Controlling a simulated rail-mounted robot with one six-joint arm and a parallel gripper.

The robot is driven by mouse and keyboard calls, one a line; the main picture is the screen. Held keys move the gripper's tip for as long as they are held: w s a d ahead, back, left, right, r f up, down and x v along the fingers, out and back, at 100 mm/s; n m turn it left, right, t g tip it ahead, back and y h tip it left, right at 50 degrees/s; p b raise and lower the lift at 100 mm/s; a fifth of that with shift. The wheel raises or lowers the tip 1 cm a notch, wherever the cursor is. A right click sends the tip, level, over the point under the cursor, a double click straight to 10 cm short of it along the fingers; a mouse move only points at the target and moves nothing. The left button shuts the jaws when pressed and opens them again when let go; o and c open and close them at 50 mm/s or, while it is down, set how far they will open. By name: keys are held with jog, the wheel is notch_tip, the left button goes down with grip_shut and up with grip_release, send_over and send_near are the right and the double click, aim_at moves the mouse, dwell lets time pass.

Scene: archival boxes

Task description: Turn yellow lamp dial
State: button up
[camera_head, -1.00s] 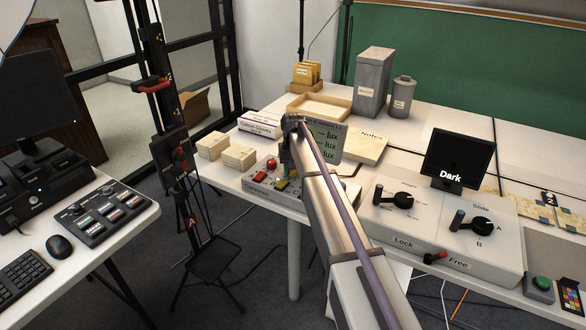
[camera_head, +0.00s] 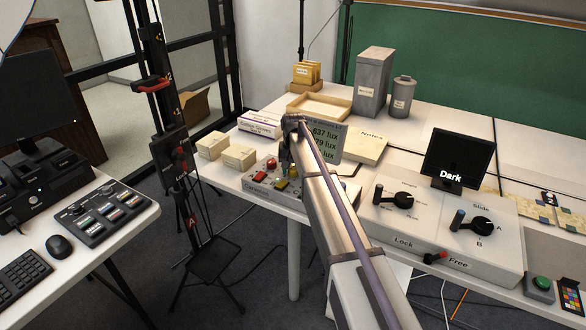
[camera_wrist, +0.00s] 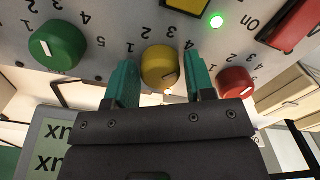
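The yellow lamp dial (camera_wrist: 158,66) is a round knob on a light grey panel in the wrist view. Its pointer mark lies toward the lower right in that view. My gripper (camera_wrist: 160,68) has one teal finger on each side of this dial. The fingers are apart, with a narrow gap showing at the right; contact on the left is unclear. In the head view my gripper (camera_head: 285,158) is over the control box (camera_head: 262,193), and my arm hides part of it.
A green dial (camera_wrist: 57,45) and a red dial (camera_wrist: 235,82) flank the yellow one. A green light (camera_wrist: 217,21) glows near a red switch (camera_wrist: 292,22). A lux display (camera_head: 327,141) stands behind my gripper. Small boxes (camera_head: 239,157) sit to the left.

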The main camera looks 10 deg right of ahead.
aim_at(293, 168)
jog(key=shift+o, duration=1.2)
notch_tip(293, 168, up, 11)
jog(key=p, duration=1)
jog(key=shift+p, duration=0.4)
jog(key=shift+f, duration=0.1)
jog(key=s+n, duration=0.2)
jog(key=s, duration=3.6)
jog(key=shift+s+n, duration=0.3)
jog(key=shift+s, duration=0.1)
